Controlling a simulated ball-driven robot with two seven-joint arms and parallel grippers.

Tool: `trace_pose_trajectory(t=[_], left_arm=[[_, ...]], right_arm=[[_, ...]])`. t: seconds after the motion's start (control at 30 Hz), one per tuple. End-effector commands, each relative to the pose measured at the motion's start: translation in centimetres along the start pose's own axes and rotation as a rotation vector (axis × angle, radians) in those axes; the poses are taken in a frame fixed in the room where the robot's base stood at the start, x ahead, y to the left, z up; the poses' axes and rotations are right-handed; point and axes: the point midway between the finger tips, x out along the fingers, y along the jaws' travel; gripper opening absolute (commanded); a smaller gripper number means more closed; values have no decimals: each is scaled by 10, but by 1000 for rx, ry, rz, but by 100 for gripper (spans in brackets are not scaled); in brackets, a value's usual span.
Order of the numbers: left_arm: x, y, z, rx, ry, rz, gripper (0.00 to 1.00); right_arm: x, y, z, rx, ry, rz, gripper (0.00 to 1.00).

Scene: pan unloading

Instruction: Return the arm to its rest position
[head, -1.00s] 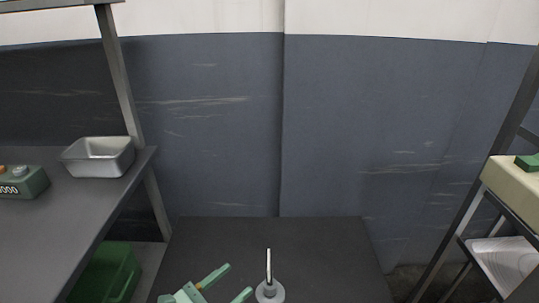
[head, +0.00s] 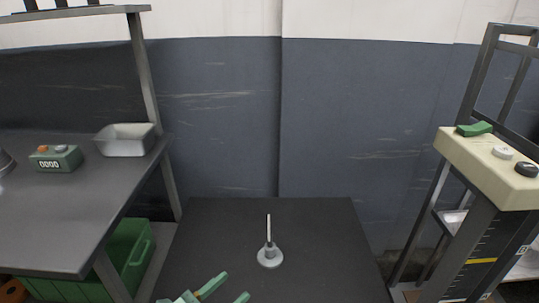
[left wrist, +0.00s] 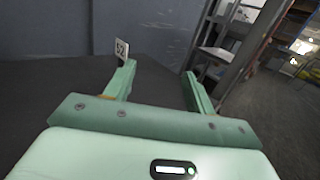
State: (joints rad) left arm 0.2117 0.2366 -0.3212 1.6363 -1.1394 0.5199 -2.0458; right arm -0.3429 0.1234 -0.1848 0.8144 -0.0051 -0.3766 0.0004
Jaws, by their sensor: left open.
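My left gripper (head: 234,287) is at the bottom edge of the head view, its green fingers spread apart with nothing between them. It also shows in the left wrist view (left wrist: 159,72), open and empty. My right gripper is not in view. A small grey stand (head: 270,257) with a thin upright card stands on the dark table (head: 320,225), just beyond and right of my left fingertips. In the left wrist view, a white card marked 52 (left wrist: 122,47) shows by the left finger's tip.
The left counter holds a metal pan (head: 126,140) and a green box with a number display (head: 56,158). A green crate (head: 130,255) sits below it. On the right stands a cream-topped unit (head: 480,165) with a green piece on it.

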Motion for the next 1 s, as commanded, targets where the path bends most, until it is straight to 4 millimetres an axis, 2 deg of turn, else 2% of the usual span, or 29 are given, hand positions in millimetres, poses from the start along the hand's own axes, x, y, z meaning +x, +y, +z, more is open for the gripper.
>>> trace_pose_trajectory(t=[0.17,0.33,0.47,0.57,0.67,0.77,0.8,0.87,0.9,1.0], left_arm=[[-15,7,-18,-225,53,84,55],[-40,13,-48,-511,110,204,55],[-72,13,-80,-798,155,348,55],[-105,9,-110,-1045,181,491,55],[-148,-3,-141,-1314,194,673,55],[-209,-27,-175,-1618,177,927,55],[-239,-41,-189,-1746,157,1052,55],[-285,-66,-206,-1920,107,1253,55],[-317,-85,-215,-2019,64,1391,55],[-390,-134,-228,-2203,-81,1732,55]], right_arm=[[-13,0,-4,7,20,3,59],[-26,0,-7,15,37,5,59],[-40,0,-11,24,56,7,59],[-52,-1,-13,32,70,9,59],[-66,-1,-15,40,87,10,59],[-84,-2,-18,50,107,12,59],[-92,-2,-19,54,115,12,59],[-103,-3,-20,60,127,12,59],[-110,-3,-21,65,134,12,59],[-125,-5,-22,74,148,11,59]])
